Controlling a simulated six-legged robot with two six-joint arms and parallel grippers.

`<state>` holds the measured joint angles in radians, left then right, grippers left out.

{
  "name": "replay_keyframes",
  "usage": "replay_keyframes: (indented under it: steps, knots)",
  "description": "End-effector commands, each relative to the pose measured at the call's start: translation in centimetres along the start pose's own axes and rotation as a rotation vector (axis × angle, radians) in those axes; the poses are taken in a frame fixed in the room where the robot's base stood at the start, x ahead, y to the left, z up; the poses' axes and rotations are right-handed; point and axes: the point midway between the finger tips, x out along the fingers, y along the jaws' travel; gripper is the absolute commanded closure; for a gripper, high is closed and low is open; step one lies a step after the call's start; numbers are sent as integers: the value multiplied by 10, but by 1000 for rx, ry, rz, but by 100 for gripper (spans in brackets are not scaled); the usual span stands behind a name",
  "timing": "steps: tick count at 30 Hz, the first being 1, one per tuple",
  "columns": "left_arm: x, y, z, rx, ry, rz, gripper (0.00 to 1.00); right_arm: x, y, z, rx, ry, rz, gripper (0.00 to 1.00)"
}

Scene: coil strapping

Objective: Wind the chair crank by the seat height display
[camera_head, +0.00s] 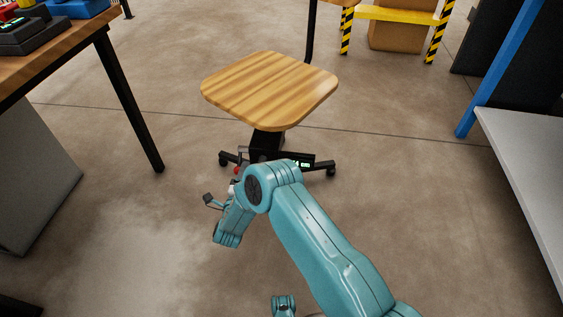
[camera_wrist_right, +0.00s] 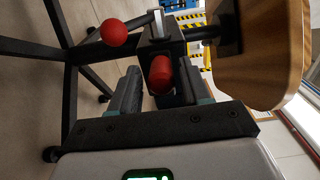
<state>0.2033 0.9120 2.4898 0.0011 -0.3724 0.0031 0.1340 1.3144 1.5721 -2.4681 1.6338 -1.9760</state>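The chair has a square wooden seat (camera_head: 270,88) on a black column, with a wheeled base. A small green-lit display (camera_head: 301,164) shows under the seat, partly hidden by my right arm. In the right wrist view, a red rounded grip (camera_wrist_right: 160,74) points towards the camera, and a red ball knob (camera_wrist_right: 114,33) sits on a lever to its left. I cannot tell for certain which is the crank handle. My right gripper (camera_wrist_right: 158,82) is open, its dark fingers on either side of the red grip with gaps showing. My left gripper is not in view.
A wooden workbench (camera_head: 62,45) with black legs stands on the left, a grey cabinet (camera_head: 38,165) under it. A grey shelf (camera_head: 525,165) with a blue post (camera_head: 500,65) is on the right. A yellow barrier (camera_head: 395,15) stands behind. The floor around the chair is clear.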

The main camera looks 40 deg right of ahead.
Motion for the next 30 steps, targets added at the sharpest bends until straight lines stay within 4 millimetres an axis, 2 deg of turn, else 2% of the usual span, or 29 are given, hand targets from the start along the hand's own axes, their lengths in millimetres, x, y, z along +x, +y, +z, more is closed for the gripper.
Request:
replay_keyframes:
  steps: [1, 4, 5, 14, 30]
  knots:
    - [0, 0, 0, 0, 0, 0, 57, 0, 0, 0, 0, 0, 0, 35]
    - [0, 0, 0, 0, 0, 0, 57, 0, 0, 0, 0, 0, -1, 2]
    - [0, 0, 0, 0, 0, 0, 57, 0, -1, 0, 1, 0, -2, 0]
    - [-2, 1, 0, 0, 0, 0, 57, -4, -2, 1, 1, -1, -2, 0]
    - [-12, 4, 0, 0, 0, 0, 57, -52, -2, 1, 0, -2, -2, 0]
